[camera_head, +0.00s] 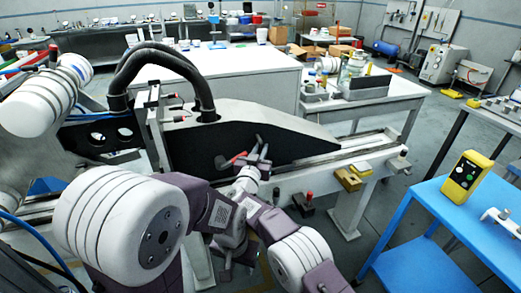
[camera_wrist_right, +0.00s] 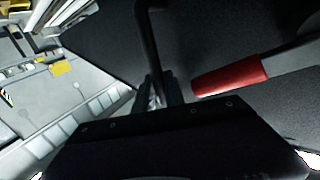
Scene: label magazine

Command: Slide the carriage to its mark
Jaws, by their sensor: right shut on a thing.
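The carriage appears to be the large pale body with a black side face (camera_head: 210,145), standing on a long rail (camera_head: 370,150) in the head view. A red-ended lever (camera_head: 236,158) shows in front of the black face; its red grip (camera_wrist_right: 230,78) is right of my fingers in the wrist view. My right gripper (camera_head: 260,150) is in front of the black face, shut on a thin dark bar (camera_wrist_right: 147,40) beside the lever. My left gripper (camera_head: 235,266) is low, below the rail, apart from the carriage, its fingers unclear. I cannot make out the mark.
Thick black hoses (camera_head: 160,55) arch over the carriage. A blue table (camera_head: 440,235) with a yellow device (camera_head: 467,175) stands at right. Floor shows between the rail and that table.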

